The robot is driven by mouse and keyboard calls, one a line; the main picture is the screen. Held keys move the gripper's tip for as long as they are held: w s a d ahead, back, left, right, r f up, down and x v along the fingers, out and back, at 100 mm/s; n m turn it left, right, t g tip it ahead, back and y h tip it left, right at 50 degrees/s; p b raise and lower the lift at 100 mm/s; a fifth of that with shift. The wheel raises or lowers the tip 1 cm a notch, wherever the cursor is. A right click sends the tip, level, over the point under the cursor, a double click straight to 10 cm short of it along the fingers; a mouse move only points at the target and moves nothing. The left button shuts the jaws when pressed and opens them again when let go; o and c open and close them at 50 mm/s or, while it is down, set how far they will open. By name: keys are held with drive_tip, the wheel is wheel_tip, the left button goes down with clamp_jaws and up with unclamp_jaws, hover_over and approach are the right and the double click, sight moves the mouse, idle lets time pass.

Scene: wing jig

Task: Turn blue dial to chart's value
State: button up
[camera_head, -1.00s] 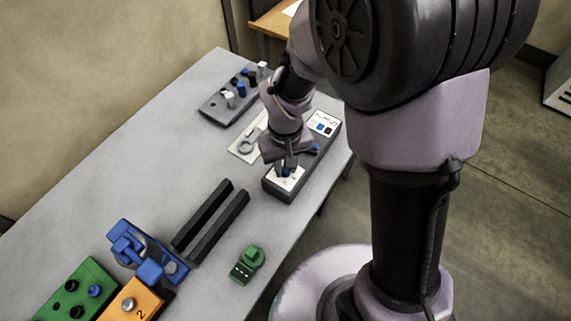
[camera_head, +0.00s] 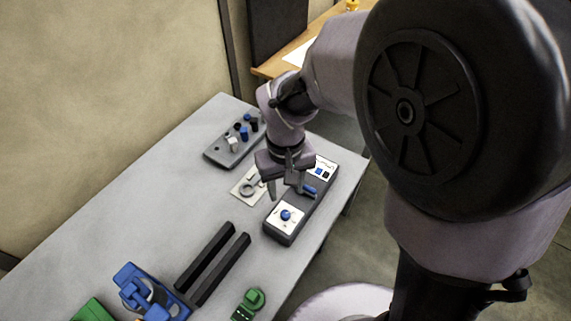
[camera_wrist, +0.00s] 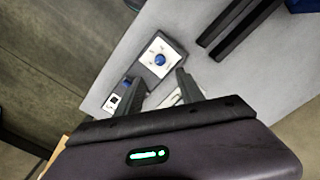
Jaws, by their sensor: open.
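The blue dial (camera_head: 286,215) sits on a white plate at the near end of a dark box (camera_head: 281,235). It also shows in the wrist view (camera_wrist: 160,60), where its pointer setting is too small to read. A small printed chart (camera_head: 323,168) with dark and blue marks lies at the far end of the same box; its value is not legible. My gripper (camera_head: 287,193) is open and empty above the box, between dial and chart in the head view. In the wrist view my gripper's fingers (camera_wrist: 158,80) are apart, clear of the dial.
A blue piece (camera_head: 309,190) is on the box beside my gripper. A grey block with several knobs (camera_head: 222,152) and a pale plate with a ring-shaped piece (camera_head: 241,188) lie to the left. Two black bars (camera_head: 212,258), a blue fixture (camera_head: 137,288) and a green piece (camera_head: 250,302) are nearer.

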wheel_tip(320, 180, up, 6)
drive_tip(key=shift+f+p, duration=0.1)
drive_tip(key=shift+p, duration=0.6)
